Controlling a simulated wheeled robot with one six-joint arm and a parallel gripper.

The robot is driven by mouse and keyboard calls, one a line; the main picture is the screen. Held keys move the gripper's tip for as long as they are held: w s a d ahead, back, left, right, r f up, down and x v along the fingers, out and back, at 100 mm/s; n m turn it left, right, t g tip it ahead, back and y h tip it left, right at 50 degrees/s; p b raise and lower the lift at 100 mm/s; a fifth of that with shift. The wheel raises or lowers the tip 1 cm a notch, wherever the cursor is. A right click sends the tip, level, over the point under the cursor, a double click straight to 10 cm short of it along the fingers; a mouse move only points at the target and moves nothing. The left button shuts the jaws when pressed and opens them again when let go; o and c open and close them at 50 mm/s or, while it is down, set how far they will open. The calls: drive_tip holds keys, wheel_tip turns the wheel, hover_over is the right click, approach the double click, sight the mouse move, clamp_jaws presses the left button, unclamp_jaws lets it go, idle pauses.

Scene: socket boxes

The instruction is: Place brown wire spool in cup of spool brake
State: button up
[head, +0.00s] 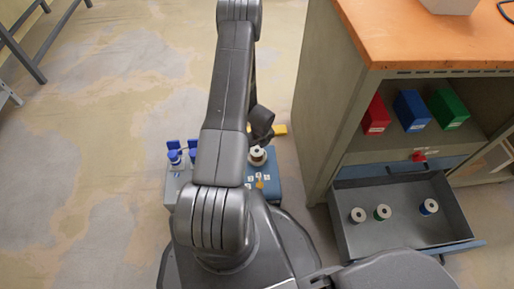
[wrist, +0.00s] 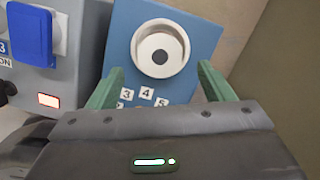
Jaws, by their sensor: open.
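My gripper (wrist: 162,74) is open, its two green fingers apart and empty in the wrist view. Ahead of the fingertips, a round white piece with a grey inner disc and dark centre (wrist: 160,48) sits on a blue box (wrist: 205,32). It looks like a spool resting in a cup; the wire colour is hidden from above. In the head view, that white-topped spool (head: 257,155) shows on the blue box (head: 269,184), beside my arm. The gripper's fingers are not clear there.
A grey box with blue socket covers (head: 174,157) stands left of the blue box. An open drawer (head: 455,217) at right holds three spools, one green-edged (head: 382,212) and one blue-edged (head: 430,206). Above are red, blue and green bins (head: 411,110). The cabinet side (head: 318,120) stands close right.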

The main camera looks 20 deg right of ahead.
sight(259, 154)
drive_tip(key=r, duration=0.1)
drive_tip(key=r+p, duration=0.1)
drive_tip(key=r, duration=0.3)
drive_tip(key=shift+s+r, duration=0.25)
drive_tip(key=shift+s, duration=0.15)
drive_tip(key=shift+p, duration=0.3)
